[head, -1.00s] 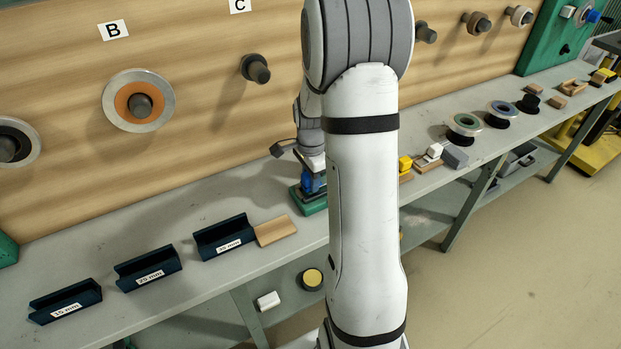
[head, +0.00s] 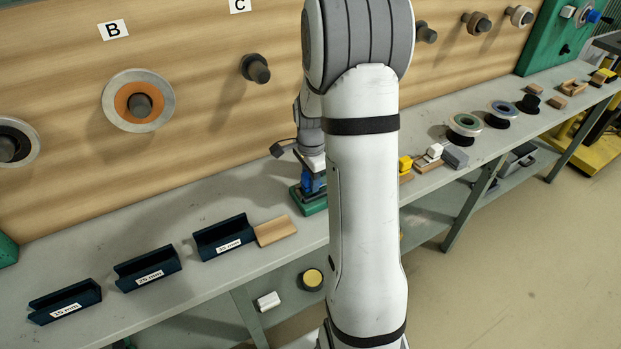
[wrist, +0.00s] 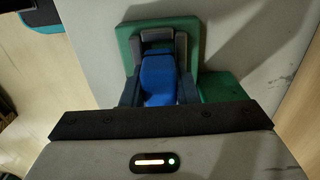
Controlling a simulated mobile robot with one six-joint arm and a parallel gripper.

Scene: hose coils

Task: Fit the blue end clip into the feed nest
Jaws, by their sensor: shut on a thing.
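The blue end clip (wrist: 158,80) is between my gripper's fingers (wrist: 158,92) in the wrist view, and the gripper is shut on it. The clip sits at a grey U-shaped holder on a green base, the feed nest (wrist: 130,40). Whether the clip is fully seated in it I cannot tell. In the head view my gripper (head: 312,172) points down over the green nest base (head: 314,206), with the blue clip (head: 307,182) just above or in it. My own arm hides the right side of the nest there.
Three dark blue labelled troughs (head: 148,268) stand on the bench to the left, with a wooden block (head: 275,231) beside the nearest one. Yellow and white parts (head: 405,164) and ringed coils (head: 464,125) lie to the right. A pegboard wall (head: 200,90) rises behind.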

